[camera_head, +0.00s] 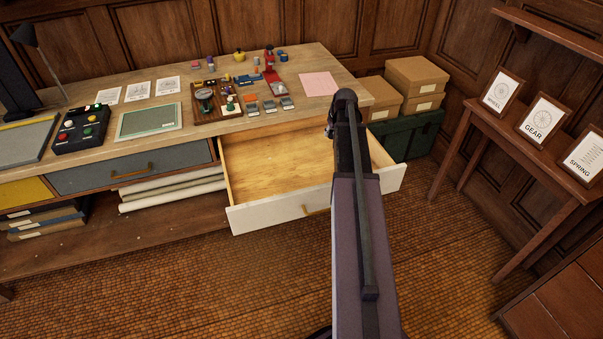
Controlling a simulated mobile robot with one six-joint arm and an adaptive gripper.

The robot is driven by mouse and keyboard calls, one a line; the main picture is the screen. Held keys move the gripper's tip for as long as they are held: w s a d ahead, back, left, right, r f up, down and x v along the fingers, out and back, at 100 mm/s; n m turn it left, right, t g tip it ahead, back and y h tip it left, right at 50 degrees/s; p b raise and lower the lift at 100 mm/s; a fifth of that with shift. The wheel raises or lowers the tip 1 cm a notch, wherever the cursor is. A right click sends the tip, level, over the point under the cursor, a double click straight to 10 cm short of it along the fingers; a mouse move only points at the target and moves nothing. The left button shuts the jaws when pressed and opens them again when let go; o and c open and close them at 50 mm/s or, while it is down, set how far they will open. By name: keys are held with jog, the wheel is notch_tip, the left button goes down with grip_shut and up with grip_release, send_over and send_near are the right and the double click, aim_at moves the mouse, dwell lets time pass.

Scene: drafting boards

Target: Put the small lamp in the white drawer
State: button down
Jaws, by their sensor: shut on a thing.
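The white drawer (268,216) is pulled out under the right end of the bench. Its bare wooden inside shows nothing lying in it, though my arm hides a strip of it. My arm rises from the bottom of the picture across the drawer, and its dark far end stands in front of the bench's right edge. My gripper's fingers do not show. I cannot pick out the small lamp with certainty; a dark desk lamp (26,36) with a cone shade stands at the bench's far left.
The wooden bench (215,135) carries a brown tray (206,114) of small parts, a black button box (82,130), a green mat (150,120) and a pink sheet (319,84). Cardboard boxes (415,75) stand right of it. A side table (530,140) with framed cards stands far right.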

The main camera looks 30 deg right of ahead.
jog(key=shift+w+d+f+b, duration=0.35)
jog(key=shift+w+f, duration=0.2)
jog(key=shift+f, duration=0.05)
jog(key=shift+w+d+f+b, duration=0.3)
jog(key=shift+w+f+b, duration=0.05)
jog(key=shift+w+f, duration=0.2)
jog(key=shift+s, duration=0.1)
jog(key=b, duration=0.6)
send_over(328, 156)
jog(key=s, duration=0.1)
notch_tip(328, 156, down, 6)
jog(key=shift+s+a+f, duration=0.15)
jog(key=shift+f+b, duration=1.85)
jog(key=shift+b, duration=0.15)
jog(key=shift+f, duration=0.15)
jog(key=shift+c, duration=1.7)
grip_release()
jog(key=shift+r, duration=0.25)
